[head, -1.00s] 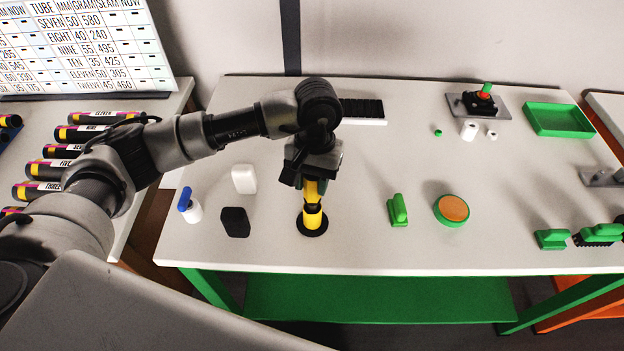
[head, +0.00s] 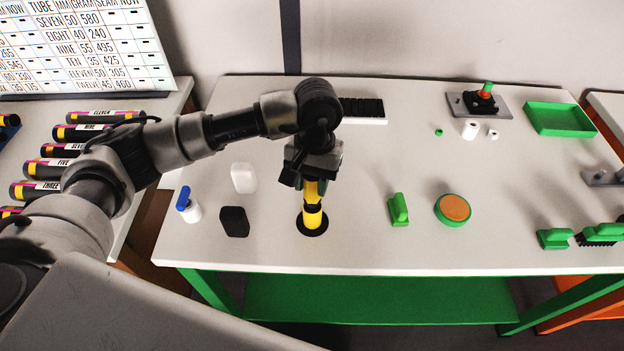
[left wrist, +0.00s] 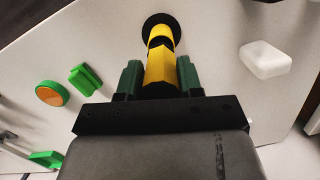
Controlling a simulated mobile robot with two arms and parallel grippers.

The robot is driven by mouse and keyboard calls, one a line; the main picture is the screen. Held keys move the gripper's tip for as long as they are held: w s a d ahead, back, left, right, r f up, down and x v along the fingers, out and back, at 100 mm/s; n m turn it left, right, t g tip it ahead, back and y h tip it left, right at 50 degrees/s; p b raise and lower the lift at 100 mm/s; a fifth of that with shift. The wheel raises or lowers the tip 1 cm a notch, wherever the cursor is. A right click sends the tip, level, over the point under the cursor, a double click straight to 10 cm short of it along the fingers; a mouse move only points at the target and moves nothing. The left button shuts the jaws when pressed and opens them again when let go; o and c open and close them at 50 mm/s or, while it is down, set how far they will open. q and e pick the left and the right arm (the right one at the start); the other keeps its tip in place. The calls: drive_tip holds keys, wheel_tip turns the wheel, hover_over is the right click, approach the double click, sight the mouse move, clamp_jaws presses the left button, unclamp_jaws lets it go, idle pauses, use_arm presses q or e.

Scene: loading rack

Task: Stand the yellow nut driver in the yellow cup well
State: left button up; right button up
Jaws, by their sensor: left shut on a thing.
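The yellow nut driver (left wrist: 160,68) is held between the green fingers of my left gripper (head: 312,186), which is shut on it. The driver points down and looks about upright in the head view. The yellow cup well (head: 312,218) stands on a round black base directly below the driver; it also shows in the left wrist view (left wrist: 164,30). A black band lies between the two yellow parts. The driver and cup look in line, but I cannot tell how deep the driver's lower end sits inside. My right gripper is out of view.
A black block (head: 234,221), a white block (head: 243,178) and a blue-topped white bottle (head: 188,206) stand left of the cup. A green block (head: 398,210) and an orange-topped green disc (head: 453,209) are to the right. The table between cup and green block is clear.

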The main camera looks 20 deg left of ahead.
use_arm(q)
drive_tip(key=shift+f+b, duration=0.2)
drive_tip(key=shift+b, duration=0.15)
idle(0.4)
drive_tip(key=o, duration=1)
drive_tip(key=shift+r, duration=0.1)
drive_tip(key=r+b, duration=0.1)
drive_tip(key=r, duration=0.2)
drive_tip(key=w+r+b, duration=0.1)
drive_tip(key=r, duration=0.2)
drive_tip(key=r+b, duration=0.1)
drive_tip(key=r, duration=0.2)
drive_tip(key=shift+w+r, duration=0.15)
drive_tip(key=shift+w, duration=0.15)
drive_tip(key=shift+r, duration=0.6)
